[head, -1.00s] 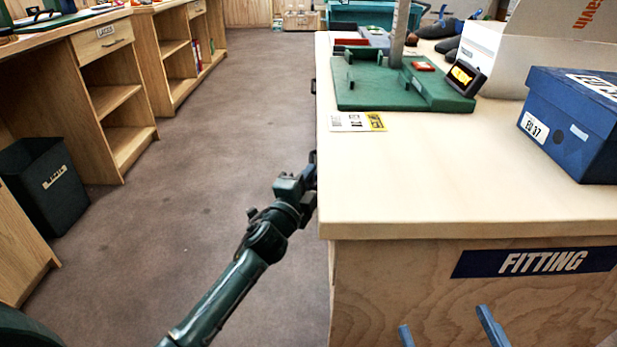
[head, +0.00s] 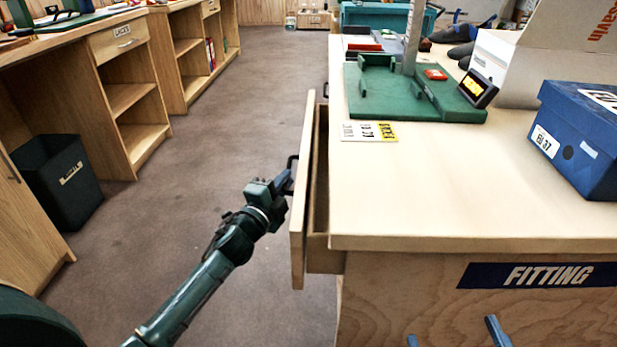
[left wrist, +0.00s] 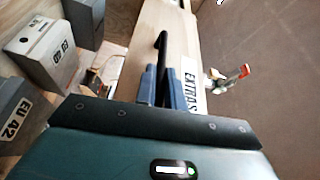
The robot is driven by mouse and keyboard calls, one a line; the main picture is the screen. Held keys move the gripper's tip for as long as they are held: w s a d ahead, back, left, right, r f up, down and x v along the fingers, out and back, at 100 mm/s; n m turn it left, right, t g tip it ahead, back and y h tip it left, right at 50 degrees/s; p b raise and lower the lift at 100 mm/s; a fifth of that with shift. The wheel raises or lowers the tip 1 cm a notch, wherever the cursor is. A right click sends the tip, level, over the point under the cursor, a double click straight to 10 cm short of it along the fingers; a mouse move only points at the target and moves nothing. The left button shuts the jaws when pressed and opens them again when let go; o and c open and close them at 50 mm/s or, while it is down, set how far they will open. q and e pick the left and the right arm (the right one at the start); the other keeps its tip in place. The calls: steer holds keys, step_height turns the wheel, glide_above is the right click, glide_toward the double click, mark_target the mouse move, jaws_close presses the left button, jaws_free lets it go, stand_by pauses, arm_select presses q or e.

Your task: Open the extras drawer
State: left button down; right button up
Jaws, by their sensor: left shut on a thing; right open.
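The extras drawer (head: 301,220) stands partly open on the left side of the fitting counter (head: 440,190), with a narrow gap between its front and the counter. Its "EXTRAS" label (left wrist: 190,88) shows in the left wrist view. My left gripper (head: 286,186) is shut on the drawer's dark handle (left wrist: 161,45), its fingers (left wrist: 160,88) on either side of the bar. The drawer's contents are hidden in the head view. My right gripper (head: 453,336) shows only its two blue fingertips, apart and empty, in front of the counter's end panel.
A green measuring device (head: 420,92), a card (head: 368,131) and a blue shoe box (head: 582,140) are on the counter. Open brown floor (head: 220,130) lies left of the drawer. A black bin (head: 58,180) and wooden shelving (head: 125,98) stand across the aisle.

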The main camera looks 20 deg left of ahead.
arm_select(q)
steer(key=s+a, duration=0.3)
steer(key=a, duration=0.9)
steer(key=s+a+p, duration=0.1)
steer(key=s+a, duration=0.3)
steer(key=a, duration=0.8)
arm_select(e)
steer(key=shift+d+f+m+g+h, duration=0.3)
steer(key=shift+m+g+h, duration=0.1)
steer(key=shift+h, duration=0.1)
arm_select(q)
steer(key=c, duration=1.5)
jaws_free()
steer(key=s+p, duration=0.1)
steer(key=s, duration=0.3)
steer(key=s+a+p, duration=0.1)
steer(key=s, duration=0.3)
steer(key=s+f+p, duration=0.1)
steer(key=s, duration=0.4)
steer(key=shift+a, duration=0.2)
arm_select(e)
steer(key=shift+d+f+m+g+h, duration=0.1)
steer(key=shift+d+m+g+h, duration=0.5)
steer(key=shift+g+h, duration=0.3)
